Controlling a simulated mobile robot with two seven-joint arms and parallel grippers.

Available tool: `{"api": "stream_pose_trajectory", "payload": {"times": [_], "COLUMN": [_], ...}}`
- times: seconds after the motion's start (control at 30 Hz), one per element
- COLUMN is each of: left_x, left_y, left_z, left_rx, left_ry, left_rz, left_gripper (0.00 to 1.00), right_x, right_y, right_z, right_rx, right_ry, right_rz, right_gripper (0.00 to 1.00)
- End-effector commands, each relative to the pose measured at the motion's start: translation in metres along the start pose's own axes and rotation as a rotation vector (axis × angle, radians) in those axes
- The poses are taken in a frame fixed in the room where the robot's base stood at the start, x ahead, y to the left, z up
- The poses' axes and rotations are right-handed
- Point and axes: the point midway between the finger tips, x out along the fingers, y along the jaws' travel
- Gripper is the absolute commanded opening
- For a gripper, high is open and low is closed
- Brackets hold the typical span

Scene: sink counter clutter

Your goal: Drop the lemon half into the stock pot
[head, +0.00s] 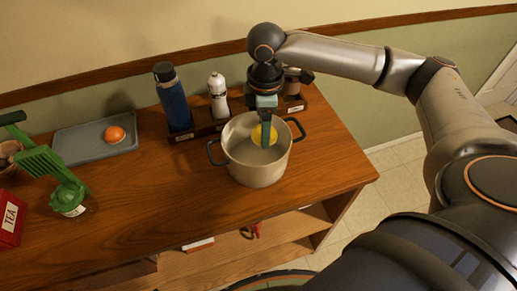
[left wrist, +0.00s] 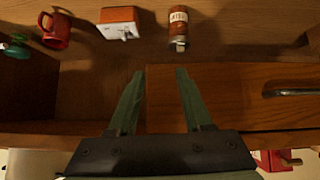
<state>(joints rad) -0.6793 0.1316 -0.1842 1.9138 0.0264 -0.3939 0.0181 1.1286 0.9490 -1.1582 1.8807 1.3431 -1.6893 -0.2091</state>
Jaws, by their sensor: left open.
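The stock pot (head: 256,172), pale metal with two dark handles, stands on the wooden counter near its right end. The yellow lemon half (head: 257,135) is at my right gripper (head: 265,140), whose arm comes in from the right. The gripper points down over the pot's mouth and appears shut on the lemon half, with a teal finger covering part of it. The lemon half's exact height over the pot's bottom is unclear. My left gripper (left wrist: 160,72) is open and empty in the left wrist view, in front of a wooden drawer and shelf; the head view does not clearly show it.
Behind the pot are a blue bottle (head: 173,100) and a white bottle (head: 218,97). A grey tray (head: 80,147) with an orange fruit (head: 114,134) and a green tool (head: 50,170) are left. A red mug (left wrist: 56,30), box (left wrist: 119,22) and can (left wrist: 179,27) are near my left gripper.

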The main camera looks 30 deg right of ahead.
Motion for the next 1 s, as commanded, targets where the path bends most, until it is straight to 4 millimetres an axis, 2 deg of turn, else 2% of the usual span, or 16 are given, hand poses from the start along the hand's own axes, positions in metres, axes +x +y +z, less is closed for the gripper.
{"api": "stream_pose_trajectory", "payload": {"times": [0.3, 0.33, 0.53, 0.57, 0.83, 1.0], "left_x": [0.002, 0.002, 0.002, 0.002, 0.002, 0.001], "left_y": [0.0, 0.0, 0.0, 0.0, 0.0, 0.0], "left_z": [0.001, 0.001, 0.001, 0.001, 0.001, 0.0], "left_rx": [0.0, 0.0, 0.0, 0.0, 0.0, 0.0], "left_ry": [0.0, 0.0, 0.0, 0.0, 0.001, 0.001], "left_rz": [0.0, 0.0, 0.0, 0.0, 0.0, 0.0], "left_gripper": [0.5, 0.5, 0.5, 0.5, 0.5, 0.5], "right_x": [0.002, 0.002, 0.002, 0.002, 0.0, -0.02], "right_y": [0.0, 0.0, 0.0, 0.0, 0.0, 0.001], "right_z": [0.0, 0.0, 0.0, 0.0, 0.0, -0.001], "right_rx": [0.001, 0.001, 0.001, 0.001, 0.001, 0.0], "right_ry": [0.001, 0.001, 0.0, 0.0, 0.0, 0.002], "right_rz": [0.001, 0.001, 0.001, 0.0, 0.0, 0.002], "right_gripper": [0.18, 0.75, 0.97, 1.0, 1.0, 1.0]}}
